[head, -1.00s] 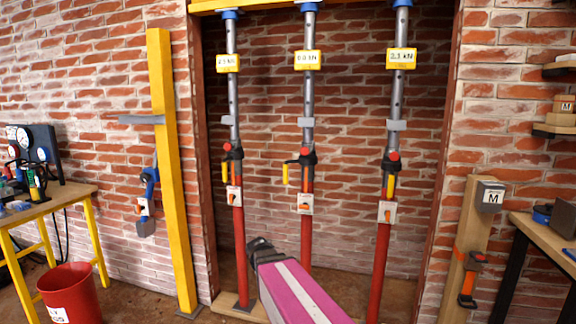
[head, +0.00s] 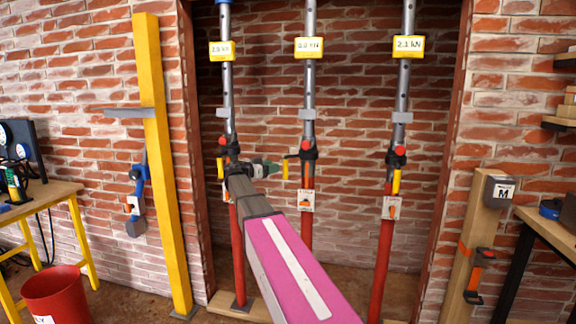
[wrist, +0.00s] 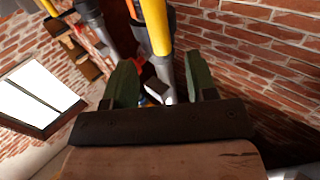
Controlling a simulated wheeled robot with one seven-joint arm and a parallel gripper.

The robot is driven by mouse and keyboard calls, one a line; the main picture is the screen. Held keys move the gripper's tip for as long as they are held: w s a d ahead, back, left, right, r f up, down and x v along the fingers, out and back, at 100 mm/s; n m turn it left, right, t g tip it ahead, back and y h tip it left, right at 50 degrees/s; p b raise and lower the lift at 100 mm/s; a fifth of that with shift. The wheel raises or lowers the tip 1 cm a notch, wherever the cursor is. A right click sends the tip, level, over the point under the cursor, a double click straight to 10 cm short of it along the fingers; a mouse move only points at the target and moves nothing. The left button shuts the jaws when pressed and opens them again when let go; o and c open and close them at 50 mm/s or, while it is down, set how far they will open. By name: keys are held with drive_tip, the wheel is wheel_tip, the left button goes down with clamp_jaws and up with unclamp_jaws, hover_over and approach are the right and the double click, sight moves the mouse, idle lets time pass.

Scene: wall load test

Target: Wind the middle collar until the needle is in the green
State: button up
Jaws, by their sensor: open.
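The middle prop (head: 306,232) stands upright between two similar props, red below and grey above. The yellow label (head: 308,47) above seems to read 0.0 kN. My gripper (head: 274,168) is just left of the yellow handle, its green fingers open. In the wrist view, a yellow handle (wrist: 156,28) shows beyond the fingers (wrist: 160,80), not gripped.
The left prop (head: 237,255) and right prop (head: 381,265) stand close on either side, with their own yellow handles. A yellow post (head: 164,170) and red bucket (head: 62,295) are at left. A bench (head: 550,236) is at right.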

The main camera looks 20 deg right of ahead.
drive_tip(key=w+d, duration=0.1)
drive_tip(key=d, duration=0.8)
drive_tip(key=shift+w, duration=0.4)
clamp_jaws()
